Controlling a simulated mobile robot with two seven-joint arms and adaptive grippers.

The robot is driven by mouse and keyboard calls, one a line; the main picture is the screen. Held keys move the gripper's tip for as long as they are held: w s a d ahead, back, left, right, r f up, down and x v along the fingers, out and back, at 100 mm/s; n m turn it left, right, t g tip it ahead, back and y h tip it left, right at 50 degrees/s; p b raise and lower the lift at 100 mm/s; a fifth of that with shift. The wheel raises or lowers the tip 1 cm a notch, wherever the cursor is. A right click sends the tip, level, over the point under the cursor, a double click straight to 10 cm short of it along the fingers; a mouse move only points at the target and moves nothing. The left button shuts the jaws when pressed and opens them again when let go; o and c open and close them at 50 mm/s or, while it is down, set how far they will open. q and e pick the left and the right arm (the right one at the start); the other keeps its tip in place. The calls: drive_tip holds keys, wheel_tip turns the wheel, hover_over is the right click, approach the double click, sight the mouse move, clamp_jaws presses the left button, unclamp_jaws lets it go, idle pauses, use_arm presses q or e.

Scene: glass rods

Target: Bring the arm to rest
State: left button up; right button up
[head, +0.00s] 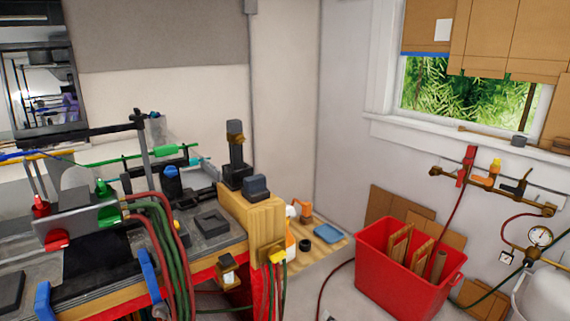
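Neither of my grippers shows in the head view, and I see no arm that I can tell as mine. A workbench (205,243) fills the lower left. On it stands a grey fixture (75,232) with red and green knobs and red and green hoses (165,235). A thin green rod-like piece (120,158) with a thicker green part lies across behind the fixture. I cannot tell whether it is a glass rod.
A red bin (402,285) holding wooden pieces stands on the floor at right. A wooden block (252,218) sits at the bench's right end. A blue tray (330,234) lies beyond it. Pipes with a gauge (540,237) run along the right wall.

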use_arm(q)
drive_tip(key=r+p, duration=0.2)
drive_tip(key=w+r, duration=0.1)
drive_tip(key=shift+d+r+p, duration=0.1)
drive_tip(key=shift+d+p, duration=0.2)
drive_tip(key=shift+p, duration=0.1)
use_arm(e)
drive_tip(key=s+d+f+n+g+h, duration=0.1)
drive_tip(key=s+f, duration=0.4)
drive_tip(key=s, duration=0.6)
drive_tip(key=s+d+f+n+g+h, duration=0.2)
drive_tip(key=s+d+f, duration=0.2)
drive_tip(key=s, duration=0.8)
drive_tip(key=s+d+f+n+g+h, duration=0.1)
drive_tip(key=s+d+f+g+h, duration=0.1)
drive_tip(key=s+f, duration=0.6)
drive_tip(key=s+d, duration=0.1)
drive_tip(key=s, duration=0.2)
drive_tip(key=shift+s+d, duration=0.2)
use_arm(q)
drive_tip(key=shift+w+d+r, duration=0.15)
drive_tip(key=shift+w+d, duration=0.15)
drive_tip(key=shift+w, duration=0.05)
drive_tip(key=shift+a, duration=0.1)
